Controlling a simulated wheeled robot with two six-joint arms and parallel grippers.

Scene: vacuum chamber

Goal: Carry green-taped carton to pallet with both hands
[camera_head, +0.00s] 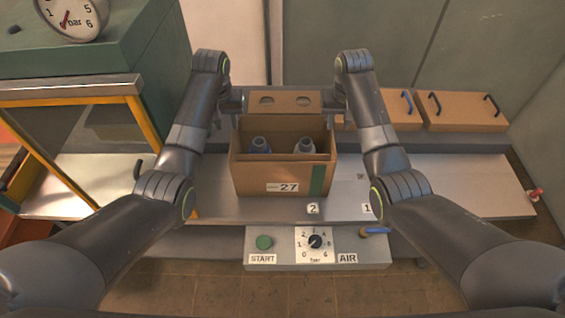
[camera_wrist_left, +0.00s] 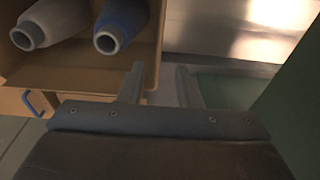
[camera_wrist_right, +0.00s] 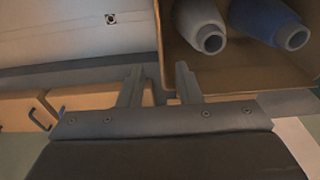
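The open carton (camera_head: 262,173) stands upright on the grey bench, with a "27" label and a strip of green tape on its front right. Two bottles show inside it, one grey (camera_wrist_left: 50,22) and one blue (camera_wrist_left: 120,25) in the left wrist view. My left gripper (camera_head: 240,102) is at the carton's far left side, its fingers (camera_wrist_left: 160,76) apart with the carton's wall edge between them. My right gripper (camera_head: 334,104) is at the far right side, its fingers (camera_wrist_right: 157,76) also apart around the wall edge. I cannot make out a pallet.
A control box (camera_head: 285,252) with a green button and dial sits in front of the bench. A green cabinet with a gauge (camera_head: 70,12) is at left. The bench right of the carton (camera_head: 450,185) is clear.

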